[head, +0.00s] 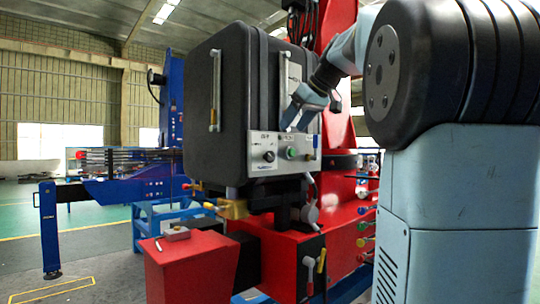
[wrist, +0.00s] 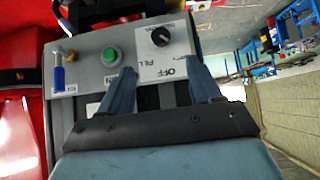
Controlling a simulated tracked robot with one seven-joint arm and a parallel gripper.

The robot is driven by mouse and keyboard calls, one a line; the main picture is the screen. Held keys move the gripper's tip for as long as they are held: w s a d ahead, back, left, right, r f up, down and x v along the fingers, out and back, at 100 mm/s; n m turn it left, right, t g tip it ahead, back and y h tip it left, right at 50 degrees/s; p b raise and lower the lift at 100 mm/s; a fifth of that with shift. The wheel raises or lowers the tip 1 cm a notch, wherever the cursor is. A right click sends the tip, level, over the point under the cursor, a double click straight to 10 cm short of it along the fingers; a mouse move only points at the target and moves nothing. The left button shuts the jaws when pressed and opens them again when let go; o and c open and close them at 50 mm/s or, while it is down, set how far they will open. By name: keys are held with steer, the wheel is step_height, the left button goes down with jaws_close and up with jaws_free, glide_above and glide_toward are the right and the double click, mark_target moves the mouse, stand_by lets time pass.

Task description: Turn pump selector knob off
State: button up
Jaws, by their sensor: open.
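The pump selector knob (wrist: 160,36) is small, round and black, on a pale plate of the grey control panel (wrist: 85,58). The upside-down words OFF and FILL show near it in the wrist view. In the head view the knob (head: 269,156) is on the panel's left part, low on the black cabinet (head: 226,110). My gripper (wrist: 160,72) is open and empty, its two blue fingers spread, with the knob beyond the gap between the tips. In the head view my gripper (head: 295,126) is above and right of the knob, apart from it.
A green button (wrist: 110,56) is beside the knob, and a blue-and-yellow part (wrist: 58,74) is farther along the panel. Vertical handles (head: 215,90) stand out from the cabinet. Red machinery (head: 195,262) with a brass fitting (head: 232,208) is below. Open floor lies at the left.

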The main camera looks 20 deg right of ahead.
mark_target(273, 156)
steer(key=x, duration=1.3)
steer(key=shift+a, duration=0.1)
steer(key=shift+c, duration=0.2)
steer(key=c, duration=1)
steer(key=shift+y, duration=0.3)
steer(key=m+y, duration=0.1)
steer(key=m+g+y, duration=0.1)
steer(key=shift+w+d+y, duration=0.15)
steer(key=shift+d+y, duration=0.15)
steer(key=shift+y, duration=0.1)
steer(key=m+y, duration=0.1)
steer(key=y, duration=0.2)
steer(key=shift+d+f+m, duration=0.15)
steer(key=shift+m, duration=0.25)
steer(key=shift+g, duration=0.3)
steer(key=o, duration=1)
steer(key=shift+y, duration=0.3)
